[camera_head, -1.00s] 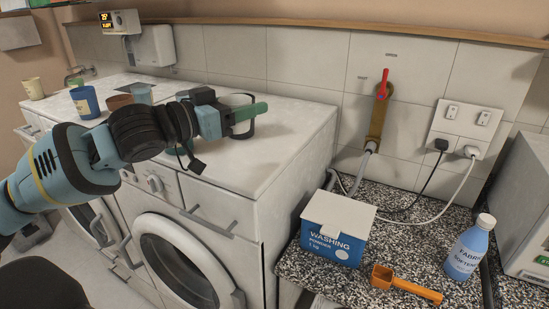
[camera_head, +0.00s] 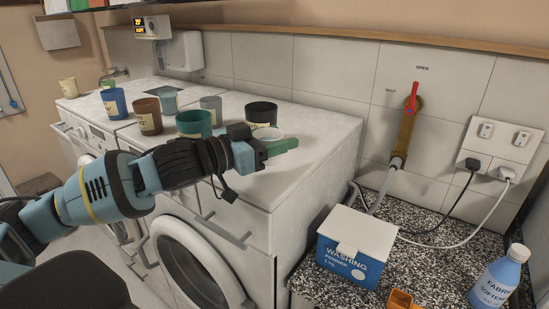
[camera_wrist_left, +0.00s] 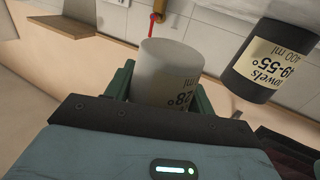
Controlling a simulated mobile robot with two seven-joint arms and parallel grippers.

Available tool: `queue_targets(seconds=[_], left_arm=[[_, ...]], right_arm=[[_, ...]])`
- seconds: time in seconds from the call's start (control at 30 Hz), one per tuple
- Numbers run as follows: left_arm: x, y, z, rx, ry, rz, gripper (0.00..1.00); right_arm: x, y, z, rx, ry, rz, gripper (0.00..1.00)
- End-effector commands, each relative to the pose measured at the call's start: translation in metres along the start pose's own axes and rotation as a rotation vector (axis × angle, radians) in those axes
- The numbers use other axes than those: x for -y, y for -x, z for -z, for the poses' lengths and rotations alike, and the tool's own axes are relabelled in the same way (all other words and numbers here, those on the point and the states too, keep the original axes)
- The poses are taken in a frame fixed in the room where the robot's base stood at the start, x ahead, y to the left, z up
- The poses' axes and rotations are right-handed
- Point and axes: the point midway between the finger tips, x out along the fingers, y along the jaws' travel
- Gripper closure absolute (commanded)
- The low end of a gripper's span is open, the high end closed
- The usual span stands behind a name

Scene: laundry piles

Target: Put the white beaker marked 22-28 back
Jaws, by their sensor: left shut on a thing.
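The white beaker (camera_head: 268,134) is held in my left gripper (camera_head: 274,147); its rim shows just behind the green fingers in the head view. In the left wrist view the white beaker (camera_wrist_left: 172,62) sits between the green fingers (camera_wrist_left: 163,84), its label upside down and partly hidden, with "28°" readable. The gripper is shut on it over the front part of the worktop (camera_head: 308,140); I cannot tell whether the beaker's base touches. A black beaker (camera_head: 262,112) stands just behind; the wrist view shows its label (camera_wrist_left: 272,58), "49-55°". My right gripper is not in view.
Green (camera_head: 194,122), grey (camera_head: 211,106), brown (camera_head: 147,117), blue (camera_head: 114,103) and cream (camera_head: 68,87) beakers stand to the left. The worktop right of the black beaker is clear. A washing powder box (camera_head: 350,262) and softener bottle (camera_head: 500,277) stand lower right.

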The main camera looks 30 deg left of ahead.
Motion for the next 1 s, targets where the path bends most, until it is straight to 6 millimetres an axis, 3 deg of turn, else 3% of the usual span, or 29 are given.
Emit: queue_targets(seconds=[0.2, 0.57, 0.97, 1.0], left_arm=[[0.000, 0.000, -0.003, -0.002, -0.001, 0.001, 0.68], [0.000, 0.000, -0.040, -0.002, -0.001, 0.000, 0.68], [0.000, 0.000, -0.044, -0.002, -0.001, 0.000, 0.68], [0.000, 0.000, -0.044, -0.001, -0.001, 0.001, 0.42]], right_arm=[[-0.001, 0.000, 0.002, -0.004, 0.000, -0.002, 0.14], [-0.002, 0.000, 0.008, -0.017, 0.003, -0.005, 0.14], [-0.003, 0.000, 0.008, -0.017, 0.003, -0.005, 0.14], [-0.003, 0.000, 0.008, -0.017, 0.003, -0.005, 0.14]])
